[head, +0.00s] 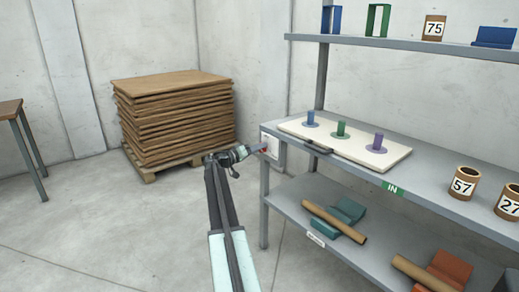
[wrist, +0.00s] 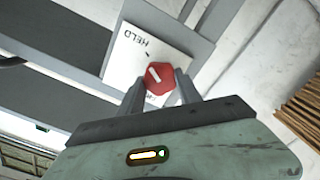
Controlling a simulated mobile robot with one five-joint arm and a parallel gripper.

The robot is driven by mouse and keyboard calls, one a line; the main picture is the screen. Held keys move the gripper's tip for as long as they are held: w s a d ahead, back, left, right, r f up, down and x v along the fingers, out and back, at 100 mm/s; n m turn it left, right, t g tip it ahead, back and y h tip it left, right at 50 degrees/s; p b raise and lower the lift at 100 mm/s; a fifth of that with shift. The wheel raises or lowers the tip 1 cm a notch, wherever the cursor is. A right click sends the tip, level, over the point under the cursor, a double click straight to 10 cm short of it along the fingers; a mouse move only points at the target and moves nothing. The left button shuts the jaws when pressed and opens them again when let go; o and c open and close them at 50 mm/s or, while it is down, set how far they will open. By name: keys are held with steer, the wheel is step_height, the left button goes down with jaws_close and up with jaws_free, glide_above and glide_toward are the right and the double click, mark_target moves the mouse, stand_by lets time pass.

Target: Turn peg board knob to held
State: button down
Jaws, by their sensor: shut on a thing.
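The red knob (wrist: 157,82) sits on a white plate (wrist: 123,62) in the wrist view. A white mark on the knob slants toward the upper left. The word HELD reads upside down on the plate, above and left of the knob; a second label lower down is mostly hidden by a finger. My gripper (wrist: 161,78) is shut on the knob, one finger on each side. In the head view my gripper (head: 256,150) reaches the plate at the shelf's left end. The peg board (head: 310,137) lies on the shelf with blue, green and purple pegs.
A grey shelf rack (head: 430,195) fills the right side, with numbered brown tubes (head: 463,184) on it. A stack of brown sheets (head: 175,115) on a pallet stands behind my arm. A table (head: 12,108) is at far left. The floor at left is clear.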

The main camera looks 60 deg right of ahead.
steer(key=shift+s+d, duration=0.1)
steer(key=shift+s, duration=0.2)
steer(key=c, duration=0.8)
jaws_free()
steer(key=shift+c, duration=0.2)
steer(key=shift+w, duration=0.15)
steer(key=v, duration=0.8)
